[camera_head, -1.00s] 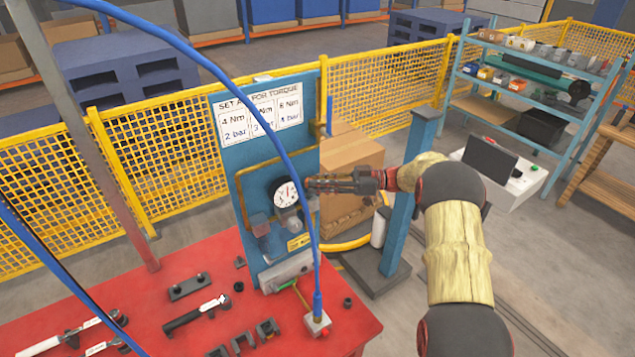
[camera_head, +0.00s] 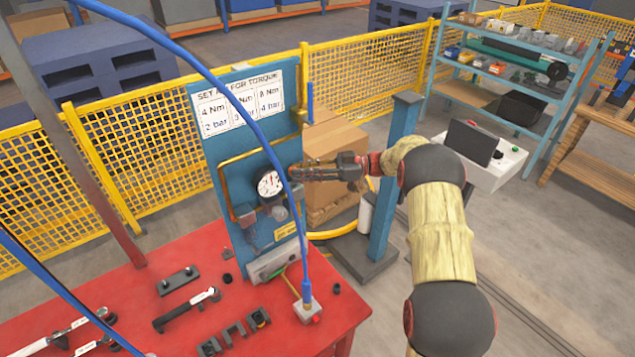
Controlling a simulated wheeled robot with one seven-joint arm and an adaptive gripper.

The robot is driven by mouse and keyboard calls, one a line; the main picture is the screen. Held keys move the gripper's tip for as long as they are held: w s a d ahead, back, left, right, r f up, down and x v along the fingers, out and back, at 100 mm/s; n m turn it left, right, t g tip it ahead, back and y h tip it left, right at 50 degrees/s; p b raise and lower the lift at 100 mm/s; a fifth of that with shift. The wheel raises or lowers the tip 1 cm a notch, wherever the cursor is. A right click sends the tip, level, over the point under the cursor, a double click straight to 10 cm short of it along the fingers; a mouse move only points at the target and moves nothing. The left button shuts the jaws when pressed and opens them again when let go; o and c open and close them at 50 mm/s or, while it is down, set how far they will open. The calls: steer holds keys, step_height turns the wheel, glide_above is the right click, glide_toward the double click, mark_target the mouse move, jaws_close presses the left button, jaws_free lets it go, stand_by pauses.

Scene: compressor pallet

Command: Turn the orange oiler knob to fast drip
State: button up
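A blue panel (camera_head: 222,150) stands upright at the back of the red table. It carries a white round gauge (camera_head: 269,184) and small dark and grey fittings (camera_head: 279,212) below it. I cannot make out the orange oiler knob; it may be hidden by my gripper or the blue hose, or too small to tell. My gripper (camera_head: 296,173) reaches in from the right, pointing left, just right of the gauge at the panel's right edge. Its fingers look close together, but I cannot tell whether they are open, shut, or touching anything.
A blue hose (camera_head: 225,95) loops across the panel's front to a small grey box (camera_head: 307,310). Tools and dark blocks lie on the red table (camera_head: 262,335). A blue post (camera_head: 389,180) and a cardboard box (camera_head: 335,145) stand behind my gripper.

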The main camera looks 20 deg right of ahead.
steer(key=shift+m+t, duration=0.4)
